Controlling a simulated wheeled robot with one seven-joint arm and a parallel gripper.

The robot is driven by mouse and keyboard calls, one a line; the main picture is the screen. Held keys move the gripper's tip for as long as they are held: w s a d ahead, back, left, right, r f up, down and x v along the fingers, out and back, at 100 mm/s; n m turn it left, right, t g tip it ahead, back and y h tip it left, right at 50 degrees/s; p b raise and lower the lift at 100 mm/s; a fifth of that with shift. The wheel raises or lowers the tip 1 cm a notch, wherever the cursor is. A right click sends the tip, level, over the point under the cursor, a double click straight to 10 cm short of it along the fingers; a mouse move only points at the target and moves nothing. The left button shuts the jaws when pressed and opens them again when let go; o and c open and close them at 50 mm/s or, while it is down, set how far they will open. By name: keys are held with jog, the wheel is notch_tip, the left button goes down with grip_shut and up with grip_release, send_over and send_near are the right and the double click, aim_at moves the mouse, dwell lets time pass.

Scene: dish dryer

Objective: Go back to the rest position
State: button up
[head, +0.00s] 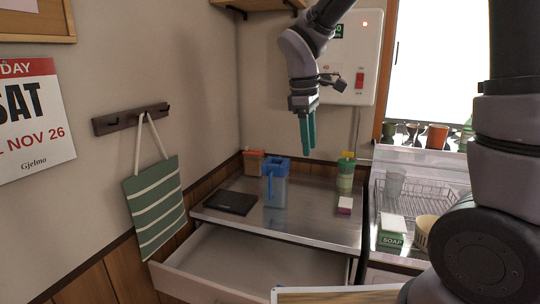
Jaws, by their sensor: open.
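My gripper (307,132) hangs from the arm at the upper middle of the head view, with its teal fingers pointing down. It is in the air above the metal counter (300,228), in front of the wall, and nothing shows between its fingers. Below it on the counter stands a blue-lidded pitcher (276,185). A green bottle with a yellow cap (345,172) stands right of and below the fingers. The gripper appears apart from both.
An open, seemingly empty drawer (255,268) juts out below the counter. A black flat item (231,202) and a small box (344,206) lie on the counter. A dish rack (424,195) and soap box (391,232) stand right. A striped bag (157,207) hangs left.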

jog(key=s+d+r+m+t+y, duration=0.1)
jog(key=s+d+r+m+t, duration=0.2)
jog(key=s+d+r+m, duration=0.2)
jog(key=s+d+r+m+t+y, duration=0.2)
jog(key=s+d+r+m, duration=0.4)
jog(key=d+m, duration=0.4)
jog(key=shift+r+m+t+y, duration=0.3)
jog(key=shift+r+m+t, duration=0.3)
jog(key=shift+m, duration=0.4)
jog(key=shift+f, duration=0.1)
